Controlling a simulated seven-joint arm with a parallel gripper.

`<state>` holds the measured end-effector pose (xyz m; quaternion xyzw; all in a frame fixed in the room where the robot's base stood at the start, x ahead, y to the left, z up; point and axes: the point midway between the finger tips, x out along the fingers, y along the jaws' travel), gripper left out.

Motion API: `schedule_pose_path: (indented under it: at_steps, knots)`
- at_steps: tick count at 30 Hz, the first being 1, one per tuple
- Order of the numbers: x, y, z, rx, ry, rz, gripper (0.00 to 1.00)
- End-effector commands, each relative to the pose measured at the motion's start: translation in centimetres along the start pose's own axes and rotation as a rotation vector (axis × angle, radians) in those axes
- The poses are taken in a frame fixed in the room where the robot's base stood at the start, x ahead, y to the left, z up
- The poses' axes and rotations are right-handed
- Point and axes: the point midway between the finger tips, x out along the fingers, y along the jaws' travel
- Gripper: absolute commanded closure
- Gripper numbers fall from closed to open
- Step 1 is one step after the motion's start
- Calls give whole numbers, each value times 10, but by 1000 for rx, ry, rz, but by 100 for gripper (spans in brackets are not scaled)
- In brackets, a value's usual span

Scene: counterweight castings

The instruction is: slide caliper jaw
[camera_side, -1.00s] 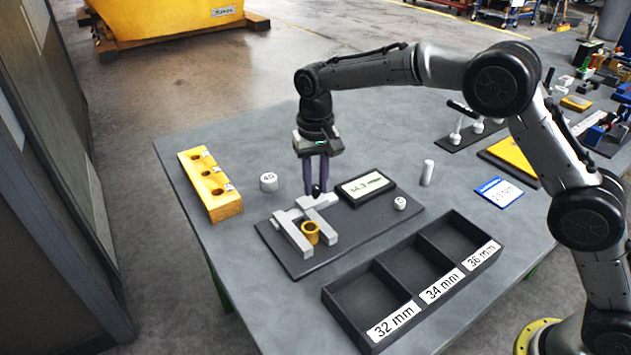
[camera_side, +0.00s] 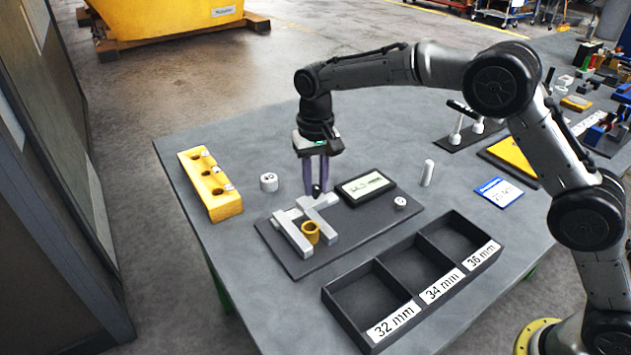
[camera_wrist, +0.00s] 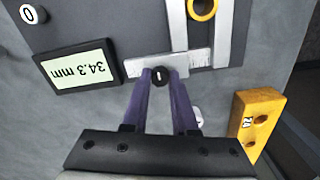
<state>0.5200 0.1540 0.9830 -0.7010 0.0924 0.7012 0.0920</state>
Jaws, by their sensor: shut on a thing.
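The caliper's sliding jaw (camera_side: 322,219) is a pale grey bar with a crosspiece and a black knob (camera_wrist: 160,76). My gripper (camera_side: 317,192) points down, its purple fingers shut on that knob; the fingertips also show in the wrist view (camera_wrist: 160,80). The fixed jaw (camera_side: 291,233) is parallel, to the left in the side view. A brass ring (camera_side: 311,233) stands between the jaws and also shows in the wrist view (camera_wrist: 202,8). I cannot tell whether both jaws touch it. The display (camera_wrist: 80,66) reads 34.3 mm.
The caliper's dark base plate (camera_side: 365,228) lies on the grey table. A black three-part tray (camera_side: 365,292), labelled 32, 34 and 36 mm, is in front. A yellow block with holes (camera_side: 212,188) and a white cylinder (camera_side: 269,182) are at left. A small white button (camera_side: 400,203) is beside the display.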

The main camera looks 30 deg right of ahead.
Motion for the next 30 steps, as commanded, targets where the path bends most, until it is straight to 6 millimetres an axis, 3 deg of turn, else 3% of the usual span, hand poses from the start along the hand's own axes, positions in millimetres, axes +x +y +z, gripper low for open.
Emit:
schedule_pose_path:
  at_steps: [8, 15, 16, 20, 30]
  knots:
    - [-2, 22, -6, 3, 2, -1, 100]
    - [-2, 21, -6, 0, 3, -2, 100]
    - [-2, 21, -6, 0, 3, -2, 68]
    - [-1, 21, -6, 0, 2, -2, 45]
    - [-2, 21, -6, 0, 1, -1, 43]
